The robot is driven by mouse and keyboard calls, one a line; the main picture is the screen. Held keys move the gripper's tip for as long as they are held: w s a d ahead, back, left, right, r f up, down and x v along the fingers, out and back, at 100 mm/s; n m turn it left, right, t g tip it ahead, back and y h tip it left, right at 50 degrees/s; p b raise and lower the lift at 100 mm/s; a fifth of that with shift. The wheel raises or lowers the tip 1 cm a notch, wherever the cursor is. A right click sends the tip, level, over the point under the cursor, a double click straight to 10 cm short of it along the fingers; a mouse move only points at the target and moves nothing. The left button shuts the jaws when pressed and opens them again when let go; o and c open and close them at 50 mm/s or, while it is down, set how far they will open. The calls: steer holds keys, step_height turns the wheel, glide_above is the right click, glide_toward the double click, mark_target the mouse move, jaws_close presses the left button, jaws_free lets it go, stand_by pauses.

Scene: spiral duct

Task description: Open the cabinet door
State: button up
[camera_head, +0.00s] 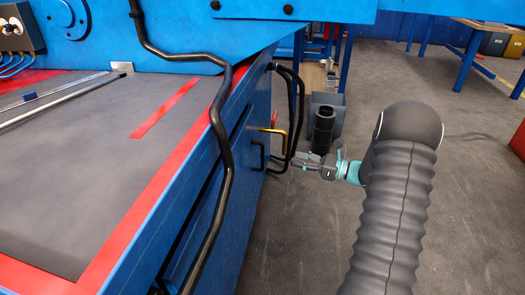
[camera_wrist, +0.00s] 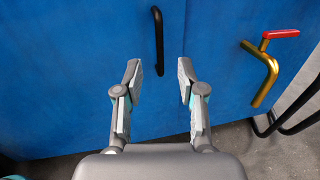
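The blue cabinet door (camera_wrist: 90,60) fills most of the wrist view; the cabinet's blue side also shows in the head view (camera_head: 232,185). A black bar handle (camera_wrist: 158,40) stands upright on the door, and it shows in the head view too (camera_head: 259,156). My gripper (camera_wrist: 158,78) is open and empty, facing the door. In the wrist view the handle's lower end lies between the two fingertips, slightly left of the right finger. In the head view my gripper (camera_head: 300,160) is to the right of the handle, seemingly with a gap.
A brass pipe with a red lever (camera_wrist: 264,65) sticks out right of the handle. Black hoses (camera_head: 291,115) hang at the cabinet's far corner. The grey floor (camera_head: 300,240) beside the cabinet is clear.

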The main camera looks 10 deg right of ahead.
glide_above(262, 167)
steer(key=shift+w+d, duration=0.1)
steer(key=shift+w, duration=0.2)
jaws_close()
stand_by(0.4)
